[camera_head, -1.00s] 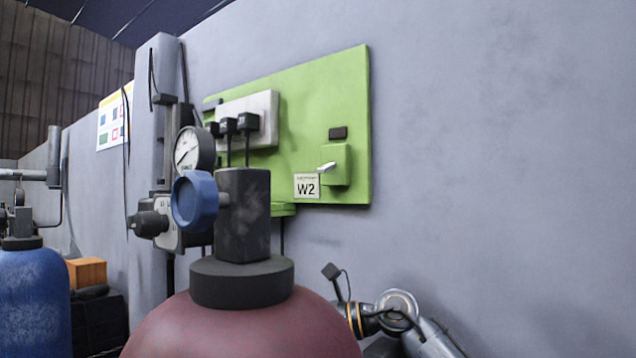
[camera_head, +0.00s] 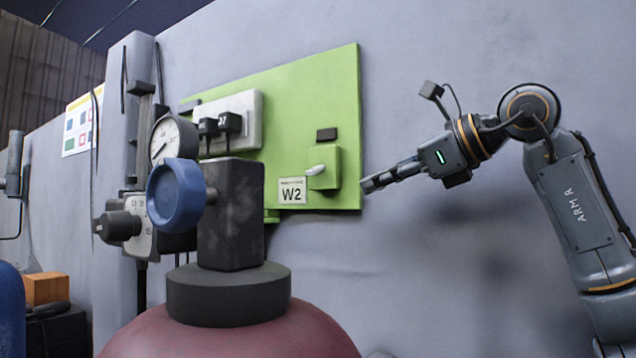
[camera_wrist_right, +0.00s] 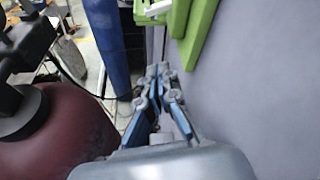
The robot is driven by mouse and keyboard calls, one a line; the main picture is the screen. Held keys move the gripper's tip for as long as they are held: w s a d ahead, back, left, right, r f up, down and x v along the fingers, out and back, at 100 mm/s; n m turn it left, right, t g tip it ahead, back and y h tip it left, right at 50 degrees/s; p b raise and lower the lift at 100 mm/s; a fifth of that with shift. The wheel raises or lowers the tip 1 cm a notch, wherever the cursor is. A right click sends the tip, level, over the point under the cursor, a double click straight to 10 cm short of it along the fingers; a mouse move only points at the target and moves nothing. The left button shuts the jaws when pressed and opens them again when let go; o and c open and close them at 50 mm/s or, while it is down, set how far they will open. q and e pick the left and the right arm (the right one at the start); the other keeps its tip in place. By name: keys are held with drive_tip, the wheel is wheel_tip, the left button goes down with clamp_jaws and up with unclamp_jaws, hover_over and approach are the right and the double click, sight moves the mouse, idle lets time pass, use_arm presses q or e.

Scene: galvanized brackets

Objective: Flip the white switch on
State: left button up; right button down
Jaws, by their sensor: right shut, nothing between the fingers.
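The white switch (camera_head: 316,170) is a small lever on a green box (camera_head: 326,172) fixed to the green panel (camera_head: 300,110) on the wall. A W2 label (camera_head: 292,191) is at the box's lower left. My right gripper (camera_head: 366,187) is shut and empty, just right of the panel's lower right edge and a little below the switch, apart from it. In the right wrist view my right gripper's fingers (camera_wrist_right: 157,72) are together, with the green panel (camera_wrist_right: 195,30) and the white lever (camera_wrist_right: 158,7) at the top. My left gripper is not in view.
A dark red cylinder (camera_head: 230,335) with a black valve block (camera_head: 230,215), blue knob (camera_head: 176,194) and gauge (camera_head: 172,140) stands in front of the panel's left part. A grey-white box (camera_head: 228,118) with black plugs is on the panel. The wall right of the panel is bare.

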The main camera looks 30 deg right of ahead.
sight(326, 185)
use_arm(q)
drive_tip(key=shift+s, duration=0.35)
use_arm(e)
drive_tip(key=p+x, duration=0.3)
drive_tip(key=x, duration=0.7)
drive_tip(key=shift+r, duration=0.15)
drive_tip(key=shift+a+r+p, duration=0.25)
drive_tip(key=shift+r+p, duration=0.45)
drive_tip(key=shift+r, duration=0.2)
drive_tip(key=shift+s+a+r+p, duration=0.1)
drive_tip(key=shift+a+r+p, duration=0.05)
drive_tip(key=shift+r+p, duration=0.2)
drive_tip(key=shift+s+a+r, duration=0.25)
drive_tip(key=shift+s+r, duration=0.2)
drive_tip(key=shift+r, duration=0.15)
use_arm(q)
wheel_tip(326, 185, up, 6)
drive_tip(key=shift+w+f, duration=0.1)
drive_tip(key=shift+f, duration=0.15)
use_arm(e)
drive_tip(key=shift+w+f, duration=0.15)
drive_tip(key=shift+w, duration=0.1)
